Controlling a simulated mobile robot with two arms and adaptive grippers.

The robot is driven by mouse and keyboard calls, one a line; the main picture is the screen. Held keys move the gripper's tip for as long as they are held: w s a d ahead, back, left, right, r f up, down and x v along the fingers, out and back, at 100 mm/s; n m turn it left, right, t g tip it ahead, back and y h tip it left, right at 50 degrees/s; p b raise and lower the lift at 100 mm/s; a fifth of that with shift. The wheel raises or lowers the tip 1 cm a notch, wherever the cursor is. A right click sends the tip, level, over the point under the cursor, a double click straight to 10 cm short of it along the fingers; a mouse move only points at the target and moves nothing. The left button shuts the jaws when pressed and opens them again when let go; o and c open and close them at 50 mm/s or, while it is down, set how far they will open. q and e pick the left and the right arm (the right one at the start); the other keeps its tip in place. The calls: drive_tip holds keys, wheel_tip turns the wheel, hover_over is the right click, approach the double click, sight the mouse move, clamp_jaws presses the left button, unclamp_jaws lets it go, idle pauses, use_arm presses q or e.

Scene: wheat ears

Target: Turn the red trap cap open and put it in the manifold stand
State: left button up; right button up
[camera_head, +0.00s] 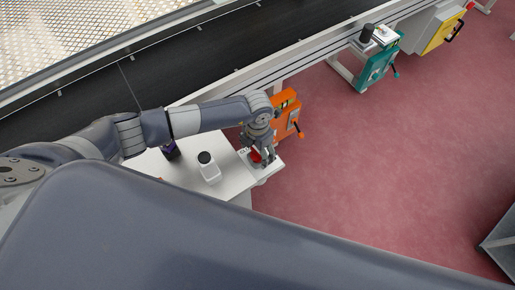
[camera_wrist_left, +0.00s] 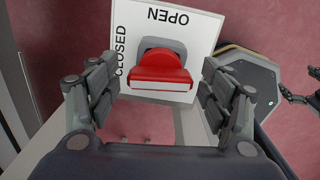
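The red trap cap (camera_wrist_left: 160,75) has a raised bar grip and sits at a white plate (camera_wrist_left: 195,22) lettered OPEN and CLOSED. The bar lies crosswise, level in the left wrist view. My left gripper (camera_wrist_left: 160,92) is open, its fingers on either side of the cap with gaps to it. In the head view my left gripper (camera_head: 262,155) is over the cap (camera_head: 256,157) at the right end of the white table. A dark gripper shape, apparently my right gripper (camera_wrist_left: 300,95), is cut off at the wrist view's right edge. I cannot identify the manifold stand for certain.
A white block with a black round top (camera_head: 209,168) stands on the white table (camera_head: 227,187), left of the gripper. An orange unit (camera_head: 286,115) is just behind my left gripper. A teal unit (camera_head: 376,68) is farther right along the rail.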

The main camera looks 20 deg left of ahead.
use_arm(q)
drive_tip(key=c, duration=1.1)
drive_tip(key=shift+r+n+p, duration=0.15)
drive_tip(key=shift+n+p, duration=0.35)
drive_tip(key=shift+n, duration=0.6)
drive_tip(key=n+p, duration=0.1)
drive_tip(key=n, duration=0.1)
drive_tip(key=shift+n, duration=1.5)
drive_tip(key=n+p, duration=0.2)
drive_tip(key=shift+n, duration=0.4)
drive_tip(key=shift+n+p, duration=0.45)
drive_tip(key=shift+n, duration=0.75)
drive_tip(key=shift+f+n, duration=0.2)
drive_tip(key=shift+n, duration=0.7)
